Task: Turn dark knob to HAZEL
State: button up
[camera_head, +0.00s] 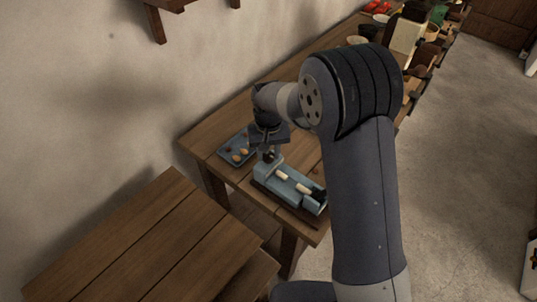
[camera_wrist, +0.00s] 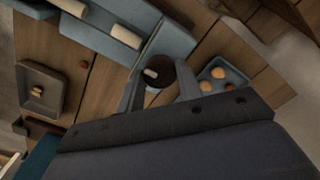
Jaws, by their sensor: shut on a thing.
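The dark knob (camera_wrist: 163,66) is round and brown-black, with a short cream pointer mark on its face. It sits at the end of a blue-grey device (camera_wrist: 172,40) in the wrist view. The device (camera_head: 294,187) stands on the wooden table in the head view, with pale bars along its top. My gripper (camera_wrist: 158,85) is shut on the knob, a finger at either side of it. In the head view my gripper (camera_head: 267,157) points down at the device's left end and largely hides the knob. No HAZEL label can be read.
A blue-grey tray (camera_head: 226,153) with several orange-brown round things lies close to the gripper; it also shows in the wrist view (camera_wrist: 208,75). Another small tray (camera_wrist: 34,105) holds a tan thing. A lower wooden table (camera_head: 150,240) is bare. Crockery (camera_head: 357,41) crowds the far table end.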

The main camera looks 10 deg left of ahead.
aim_at(268, 155)
jog(key=n+b, duration=0.1)
jog(key=n, duration=0.3)
jog(key=shift+n, duration=0.3)
jog(key=shift+n+b, duration=0.4)
jog(key=shift+n, duration=1.3)
jog(key=shift+r, duration=0.1)
jog(key=o, duration=1)
notch_tip(268, 155, up, 11)
jog(key=shift+b, duration=0.45)
notch_tip(268, 155, down, 11)
jog(key=shift+f+p, duration=0.1)
jog(key=shift+p, duration=0.35)
